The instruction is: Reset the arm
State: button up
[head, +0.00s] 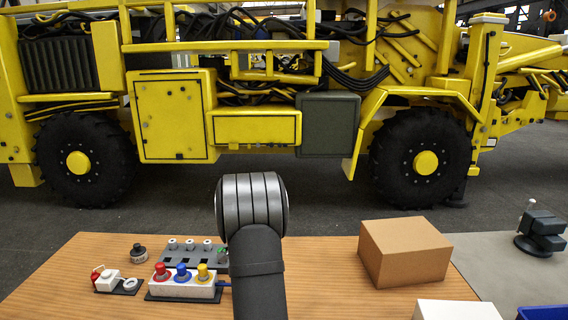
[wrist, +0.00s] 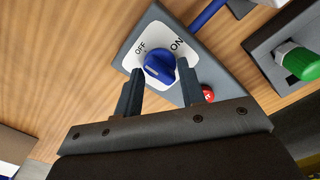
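My gripper (wrist: 160,69) is open in the wrist view. Its two dark fingers stand on either side of a blue rotary knob (wrist: 160,68), with a small gap seen on each side. The knob sits on a white plate (wrist: 127,62) marked OFF and ON, on a grey box. A pale mark shows on the knob's lower left; I cannot tell which word it points to. In the head view my arm hides the gripper and this switch.
A wooden table (head: 330,270) holds a box with red, blue and yellow knobs (head: 184,280), a grey panel (head: 185,257), and a cardboard box (head: 404,250) right of my arm. A vise (head: 540,233) stands far right. A yellow machine (head: 180,110) fills the background.

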jog(key=m, duration=0.3)
jog(key=shift+r, duration=1.8)
jog(key=shift+o, duration=0.4)
jog(key=o, duration=0.4)
jog(key=s+d+r+m+y, duration=0.1)
jog(key=d+r+m+y, duration=0.75)
jog(key=d, duration=0.45)
jog(key=shift+m+t+y, duration=0.25)
jog(key=shift+t, duration=0.15)
jog(key=x, duration=1.7)
jog(key=shift+s+f, duration=0.1)
jog(key=shift+f, duration=0.1)
jog(key=shift+c, duration=0.2)
